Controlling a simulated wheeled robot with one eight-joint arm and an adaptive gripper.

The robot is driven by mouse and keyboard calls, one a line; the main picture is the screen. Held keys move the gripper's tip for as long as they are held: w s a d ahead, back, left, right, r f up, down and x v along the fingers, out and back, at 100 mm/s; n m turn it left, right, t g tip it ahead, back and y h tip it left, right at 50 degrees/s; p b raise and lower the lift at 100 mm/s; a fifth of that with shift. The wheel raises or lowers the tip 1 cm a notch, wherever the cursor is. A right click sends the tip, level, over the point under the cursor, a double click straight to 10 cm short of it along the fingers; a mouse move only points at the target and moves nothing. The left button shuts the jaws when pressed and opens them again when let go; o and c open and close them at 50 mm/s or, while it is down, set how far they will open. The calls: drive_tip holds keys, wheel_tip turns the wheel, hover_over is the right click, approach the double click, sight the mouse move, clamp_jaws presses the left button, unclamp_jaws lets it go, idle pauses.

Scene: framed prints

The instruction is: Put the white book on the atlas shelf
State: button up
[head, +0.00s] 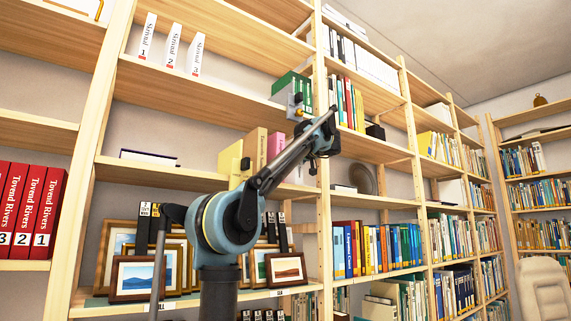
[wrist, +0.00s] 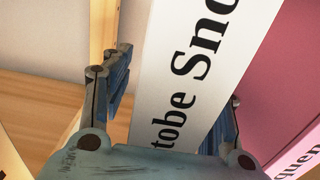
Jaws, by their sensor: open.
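A white book (wrist: 190,75) with black lettering, partly reading "tobe Sno", stands tilted in the wrist view. My gripper (wrist: 180,78) is open, with one finger on each side of this book. The left finger is clearly apart from it; the right finger is close to its right edge, and I cannot tell if it touches. A pink book (wrist: 285,95) is right beside the white one. In the head view the pink book (head: 276,145) is on a middle shelf, partly behind my arm. No shelf label reading "atlas" is legible.
Beige books (head: 255,150) share the shelf with the pink one. Three white volumes (head: 171,46) stand higher up, red volumes (head: 28,210) at left, framed pictures (head: 137,277) below. The shelf left of the beige books has bare room.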

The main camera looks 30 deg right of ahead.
drive_tip(key=shift+s, duration=0.15)
drive_tip(key=s, duration=1.1)
drive_tip(key=shift+s+d, duration=0.25)
drive_tip(key=shift+d, duration=0.2)
drive_tip(key=shift+a, duration=0.1)
